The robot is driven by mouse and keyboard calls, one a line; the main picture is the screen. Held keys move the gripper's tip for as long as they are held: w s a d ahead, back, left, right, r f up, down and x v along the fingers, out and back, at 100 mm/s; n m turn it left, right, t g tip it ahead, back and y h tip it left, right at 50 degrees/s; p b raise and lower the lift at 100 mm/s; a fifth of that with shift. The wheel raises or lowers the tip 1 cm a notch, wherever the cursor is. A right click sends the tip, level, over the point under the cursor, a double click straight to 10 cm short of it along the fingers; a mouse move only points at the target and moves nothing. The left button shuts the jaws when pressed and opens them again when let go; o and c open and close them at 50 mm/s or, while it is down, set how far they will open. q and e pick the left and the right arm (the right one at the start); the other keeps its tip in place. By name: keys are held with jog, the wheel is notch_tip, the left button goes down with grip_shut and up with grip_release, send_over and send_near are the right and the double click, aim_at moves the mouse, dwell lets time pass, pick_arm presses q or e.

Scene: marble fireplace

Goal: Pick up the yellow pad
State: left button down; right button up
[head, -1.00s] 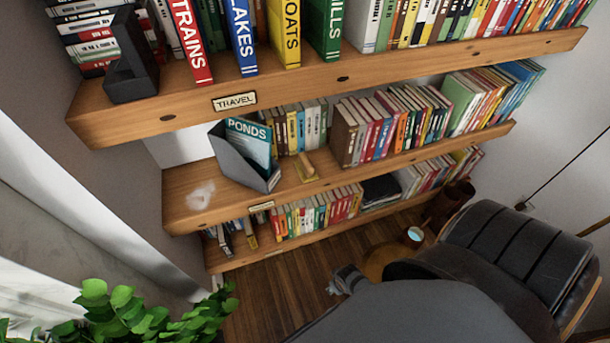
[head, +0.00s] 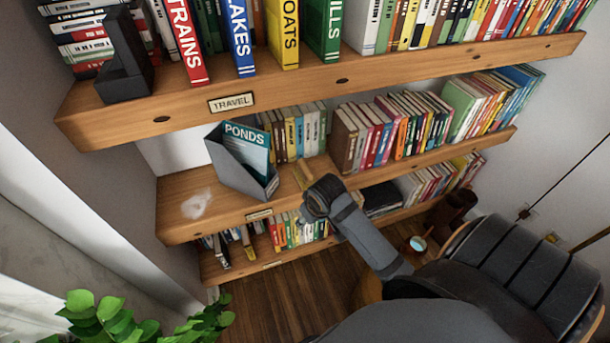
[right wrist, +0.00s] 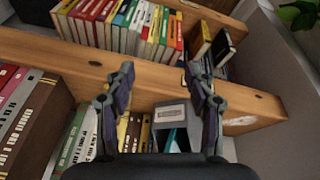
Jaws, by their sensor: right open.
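A small tan-yellow piece, which looks like the yellow pad (head: 299,178), lies on the middle shelf (head: 226,205) in the head view, just right of the grey magazine holder (head: 240,172). My right gripper (head: 318,190) is in front of the shelf beside the pad and hides part of it; I cannot tell if they touch. In the right wrist view the two fingers of my right gripper (right wrist: 164,95) are spread with nothing held between them. I cannot make out the pad there. My left gripper is not in view.
Books (head: 295,132) stand behind the pad, and thick books (head: 350,137) stand to its right. The upper shelf (head: 300,88) overhangs. The lower shelf (head: 235,262) holds more books. A plant (head: 125,320) is at bottom left. The shelf left of the holder is mostly free.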

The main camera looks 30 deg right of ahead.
jog(key=w+d+r+m, duration=0.1)
jog(key=w+d+r, duration=0.3)
jog(key=w, duration=0.5)
jog(key=m, duration=0.2)
send_near(305, 166)
jog(key=shift+s+a+f, duration=0.1)
jog(key=shift+s, duration=0.1)
jog(key=b+x, duration=0.1)
jog(key=x, duration=0.9)
jog(key=shift+w+f, duration=0.2)
jog(key=shift+w, duration=0.05)
jog(key=shift+s+r, duration=0.1)
jog(key=shift+c, duration=0.3)
grip_shut()
